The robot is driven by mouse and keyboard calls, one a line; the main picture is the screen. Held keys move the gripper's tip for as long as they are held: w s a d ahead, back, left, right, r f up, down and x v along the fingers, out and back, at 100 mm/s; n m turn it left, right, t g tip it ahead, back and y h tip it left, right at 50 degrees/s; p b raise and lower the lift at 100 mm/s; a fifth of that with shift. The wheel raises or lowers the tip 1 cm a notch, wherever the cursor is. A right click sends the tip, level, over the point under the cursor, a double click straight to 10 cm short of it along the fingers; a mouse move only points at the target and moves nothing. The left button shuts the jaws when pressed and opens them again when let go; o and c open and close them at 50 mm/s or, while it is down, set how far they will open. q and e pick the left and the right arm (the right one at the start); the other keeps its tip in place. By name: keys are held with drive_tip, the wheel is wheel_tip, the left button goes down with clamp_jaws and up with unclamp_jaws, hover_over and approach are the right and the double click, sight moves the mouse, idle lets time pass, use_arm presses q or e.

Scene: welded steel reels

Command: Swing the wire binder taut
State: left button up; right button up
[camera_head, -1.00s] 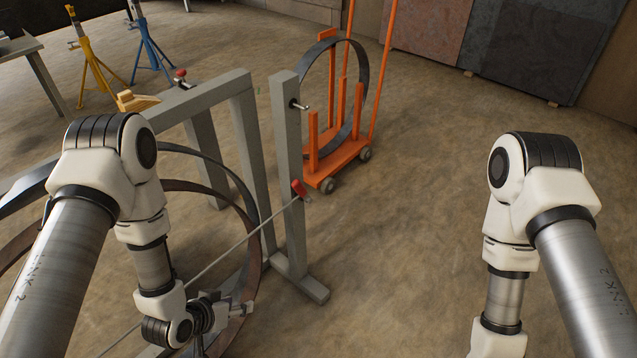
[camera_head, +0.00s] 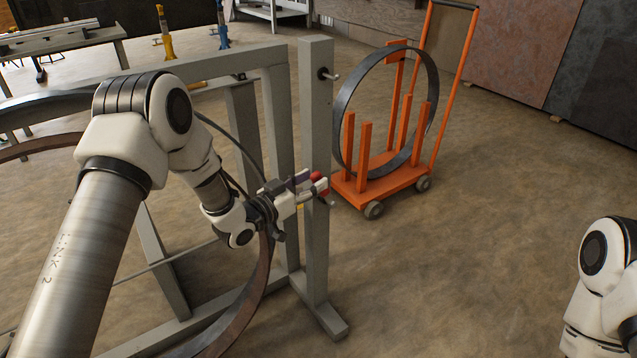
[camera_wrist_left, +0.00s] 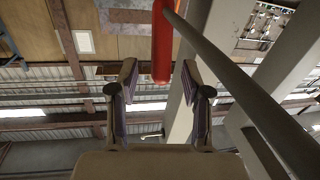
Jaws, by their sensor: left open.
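The wire binder's red handle (camera_head: 318,178) shows beside the grey upright post (camera_head: 316,90), partly hidden by my left gripper (camera_head: 308,188). In the left wrist view the red handle (camera_wrist_left: 162,45) reaches down toward the gap between the open fingers of my left gripper (camera_wrist_left: 160,88). The fingers look apart from it; whether its end is between the tips is hard to tell. A thin rod (camera_head: 165,261) runs low behind my left arm. My right gripper is out of the picture.
Large steel rings (camera_head: 255,293) stand in the grey frame (camera_head: 215,66) at left. An orange cart (camera_head: 385,182) holding a steel hoop (camera_head: 432,85) stands behind the post. A short peg (camera_head: 331,75) sticks out of the post. The floor at right is clear.

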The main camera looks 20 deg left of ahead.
use_arm(q)
drive_tip(key=shift+x, duration=1.15)
clamp_jaws()
drive_tip(key=shift+a+f, duration=0.1)
